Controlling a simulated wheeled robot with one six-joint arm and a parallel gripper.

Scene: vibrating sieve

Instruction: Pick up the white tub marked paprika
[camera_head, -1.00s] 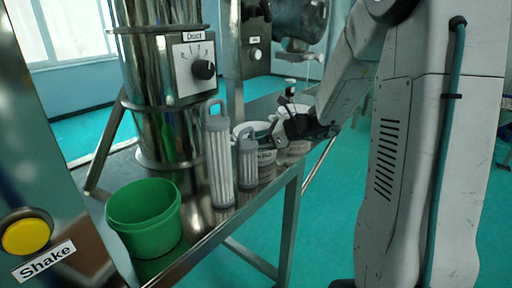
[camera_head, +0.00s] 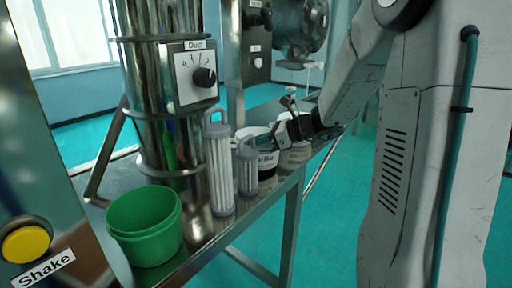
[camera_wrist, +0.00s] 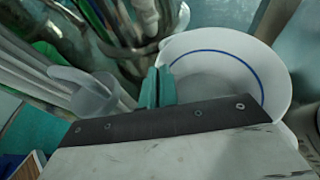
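The white tub (camera_head: 267,161) stands among other things along the bench's right edge in the head view. Its label is partly hidden, with letters ending in "rika" showing, and it looks tilted. In the wrist view the open white tub (camera_wrist: 225,75) has a blue line inside and looks empty. My gripper (camera_head: 284,128) is at the tub's upper rim. In the wrist view the teal fingers of my gripper (camera_wrist: 158,88) are close together at the near left rim, seemingly pinching the wall. The tub's base is hard to see.
Two grey ribbed filter cartridges (camera_head: 219,168) (camera_head: 247,168) stand just left of the tub. A green bucket (camera_head: 146,225) sits at the bench's near end, beside the steel column. Open floor lies to the right.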

